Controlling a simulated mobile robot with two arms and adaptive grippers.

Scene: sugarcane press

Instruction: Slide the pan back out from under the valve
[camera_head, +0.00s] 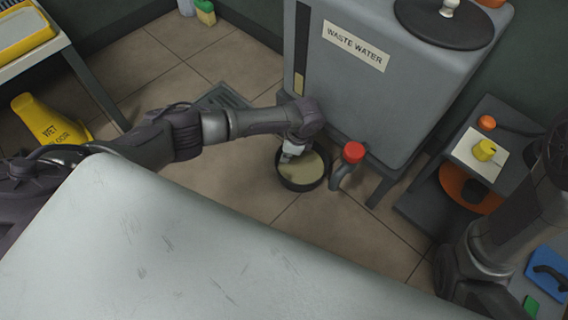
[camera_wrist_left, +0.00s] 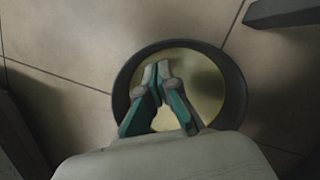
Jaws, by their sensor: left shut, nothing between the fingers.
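The round dark pan (camera_head: 302,188) stands on the tiled floor with pale yellow liquid in it. It also shows in the left wrist view (camera_wrist_left: 236,84). The valve (camera_head: 354,152) has a red knob and a grey spout, just right of the pan on the tank's lower front. I cannot tell whether the spout overhangs the rim. My left gripper (camera_head: 288,156) is at the pan's far-left part; in the left wrist view its shut, empty fingertips (camera_wrist_left: 156,70) appear over the pan's inside. Whether they touch it is unclear. My right gripper is out of view.
The grey waste water tank (camera_head: 400,85) stands on legs behind the pan. A floor grate (camera_head: 222,98) lies behind my left forearm. A pale tabletop (camera_head: 200,240) fills the foreground. A yellow wet-floor sign (camera_head: 50,122) is at left. Floor left of the pan is clear.

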